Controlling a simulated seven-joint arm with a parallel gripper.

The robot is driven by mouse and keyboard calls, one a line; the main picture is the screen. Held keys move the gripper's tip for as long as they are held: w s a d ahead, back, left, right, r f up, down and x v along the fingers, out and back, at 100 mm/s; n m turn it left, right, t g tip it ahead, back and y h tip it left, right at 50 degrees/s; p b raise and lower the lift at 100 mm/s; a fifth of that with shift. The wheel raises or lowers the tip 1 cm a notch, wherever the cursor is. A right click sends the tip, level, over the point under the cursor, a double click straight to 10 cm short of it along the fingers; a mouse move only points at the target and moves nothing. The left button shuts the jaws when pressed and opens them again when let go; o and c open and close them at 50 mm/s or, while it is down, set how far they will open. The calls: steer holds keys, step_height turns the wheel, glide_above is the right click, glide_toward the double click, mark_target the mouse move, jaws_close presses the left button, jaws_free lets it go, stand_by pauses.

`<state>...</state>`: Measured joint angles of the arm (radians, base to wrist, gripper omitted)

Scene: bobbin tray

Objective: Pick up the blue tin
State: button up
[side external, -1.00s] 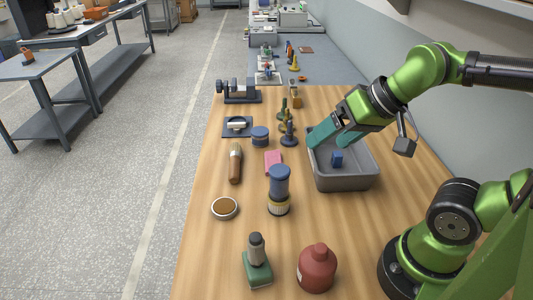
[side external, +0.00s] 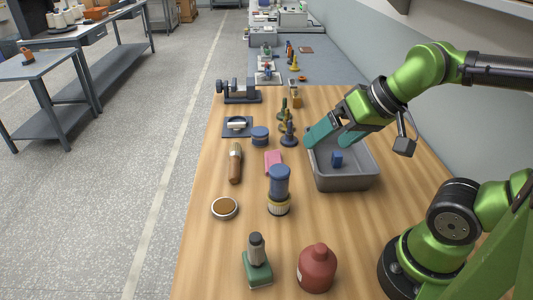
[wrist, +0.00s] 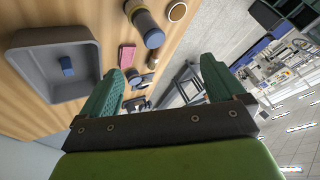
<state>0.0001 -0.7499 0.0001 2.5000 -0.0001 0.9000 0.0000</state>
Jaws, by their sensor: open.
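The blue tin (side external: 260,136) is a low, round, dark blue can standing on the wooden table, left of the grey tray. In the wrist view a small bluish shape (wrist: 134,77) beside the left finger may be this tin, but it is partly hidden. My gripper (side external: 332,138) has teal fingers spread apart with nothing between them. It is over the far part of the tray, to the right of the tin and clear of it. In the wrist view both fingers of my gripper (wrist: 162,66) stand wide apart.
The grey tray (side external: 346,184) holds a small blue block (side external: 337,159). Dark spool-like pieces (side external: 289,136) stand between tin and gripper. A pink block (side external: 273,161), a brown-handled tool (side external: 235,163) and a blue-topped cylinder (side external: 279,181) are nearer. A clamp-like device (side external: 239,93) lies beyond.

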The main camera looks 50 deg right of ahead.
steer(key=n+g+h, duration=0.2)
steer(key=g+h, duration=0.1)
glide_toward(260, 131)
steer(key=x, duration=0.5)
steer(key=shift+s+f, duration=0.15)
steer(key=shift+s, duration=0.05)
steer(key=shift+w+x, duration=0.15)
steer(key=shift+x, duration=1.15)
steer(key=shift+w+x, duration=0.15)
steer(key=shift+x, duration=1.2)
steer(key=c, duration=1.1)
steer(key=shift+c, duration=0.4)
